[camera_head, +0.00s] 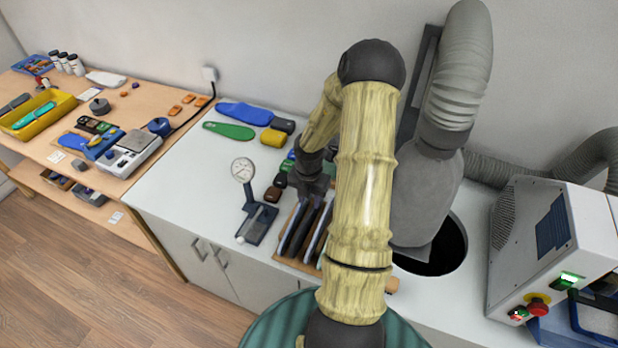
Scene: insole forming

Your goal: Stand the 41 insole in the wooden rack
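The wooden rack (286,261) stands on the white worktop at the centre, partly covered by my arm. Several dark, thin insoles (297,231) stand upright side by side in it. My gripper (311,184) points down just behind the rack's far end. Its fingers are small, dark and partly hidden, so I cannot tell if they hold anything. No size number is readable, so I cannot tell which insole is the 41. A blue insole (243,113) and a green insole (228,130) lie flat at the back of the worktop.
A dial gauge on a stand (243,172) is left of the rack. Small dark and yellow blocks (273,137) lie behind. A grey extraction hose (462,70) and dark round opening (440,250) are on the right, beside a grey machine (555,250). A wooden bench (130,178) stands left.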

